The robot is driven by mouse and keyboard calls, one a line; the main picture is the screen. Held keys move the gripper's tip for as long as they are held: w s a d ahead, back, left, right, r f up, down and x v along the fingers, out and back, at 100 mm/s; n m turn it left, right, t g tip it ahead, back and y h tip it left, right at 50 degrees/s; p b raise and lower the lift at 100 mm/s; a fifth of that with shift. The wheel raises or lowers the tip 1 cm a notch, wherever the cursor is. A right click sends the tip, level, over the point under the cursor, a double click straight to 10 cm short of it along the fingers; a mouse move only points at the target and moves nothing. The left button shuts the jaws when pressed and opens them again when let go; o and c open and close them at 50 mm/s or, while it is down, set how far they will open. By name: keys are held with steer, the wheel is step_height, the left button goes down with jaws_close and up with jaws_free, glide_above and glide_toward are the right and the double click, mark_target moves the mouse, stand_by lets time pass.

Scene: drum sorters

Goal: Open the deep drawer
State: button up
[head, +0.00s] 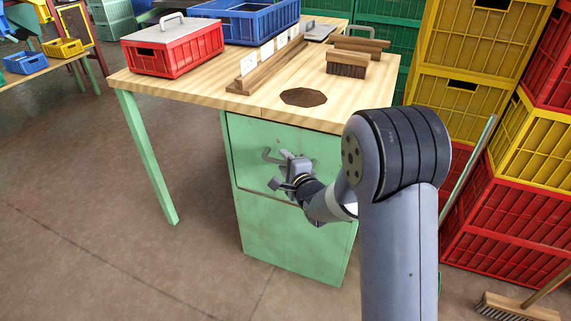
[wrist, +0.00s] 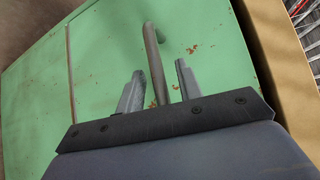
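The deep drawer (head: 250,137) is the green, rust-specked upper front of the cabinet under the wooden tabletop; it looks flush with the cabinet. Its grey bar handle (head: 268,155) shows at the left of my gripper (head: 285,171), which partly hides it. In the wrist view, the drawer front (wrist: 215,50) fills most of the picture, with the handle (wrist: 152,50) running down between the two fingers of my gripper (wrist: 156,82). The fingers are apart, with gaps on both sides of the bar. I cannot tell how far the fingertips reach past it.
The tabletop (head: 180,88) holds a red crate (head: 175,55), a blue crate (head: 243,25), a brush (head: 347,66) and a dark round patch (head: 303,97). Stacked yellow crates (head: 470,45) and red crates (head: 490,240) stand at right with a broom (head: 517,308). The floor at left is clear.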

steer(key=shift+c, duration=0.2)
jaws_close()
steer(key=shift+s+f, duration=0.1)
steer(key=shift+s, duration=0.05)
stand_by(0.3)
